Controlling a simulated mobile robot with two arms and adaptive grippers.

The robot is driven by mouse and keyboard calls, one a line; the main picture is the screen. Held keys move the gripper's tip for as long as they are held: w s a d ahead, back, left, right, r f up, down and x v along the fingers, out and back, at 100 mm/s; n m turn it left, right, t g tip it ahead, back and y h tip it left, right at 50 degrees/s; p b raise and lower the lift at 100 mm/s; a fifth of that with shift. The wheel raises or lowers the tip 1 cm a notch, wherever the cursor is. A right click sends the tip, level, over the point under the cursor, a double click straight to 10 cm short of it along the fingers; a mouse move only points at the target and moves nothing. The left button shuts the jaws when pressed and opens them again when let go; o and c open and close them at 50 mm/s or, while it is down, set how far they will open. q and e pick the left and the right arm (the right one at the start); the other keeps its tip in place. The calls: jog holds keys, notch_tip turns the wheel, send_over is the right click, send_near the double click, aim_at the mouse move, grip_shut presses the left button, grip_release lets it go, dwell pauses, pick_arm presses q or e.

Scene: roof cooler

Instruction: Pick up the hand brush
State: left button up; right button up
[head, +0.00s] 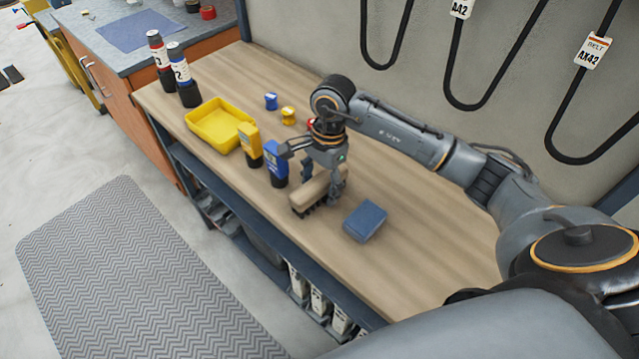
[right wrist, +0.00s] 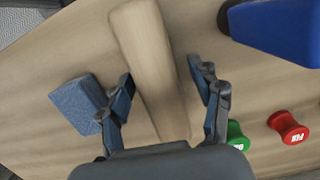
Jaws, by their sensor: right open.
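The hand brush (head: 312,193) lies on the wooden workbench (head: 420,243), its wooden top up and dark bristles down. It also shows in the right wrist view as a long wooden block (right wrist: 150,62). My right gripper (head: 322,186) is open over the brush. In the right wrist view its two fingers (right wrist: 168,100) stand apart on either side of the wood, with a gap on each side. Whether the fingertips reach below the brush's top is hard to tell. My left gripper is not in view.
A blue block (head: 365,220) lies just right of the brush. A yellow tray (head: 203,133) sits farther left. Red (right wrist: 289,127) and green (right wrist: 237,136) spools are near the gripper. The bench's right part is clear.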

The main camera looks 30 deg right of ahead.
jog(key=shift+f, duration=0.35)
jog(key=c, duration=1.3)
grip_shut()
jog(key=shift+r, duration=0.15)
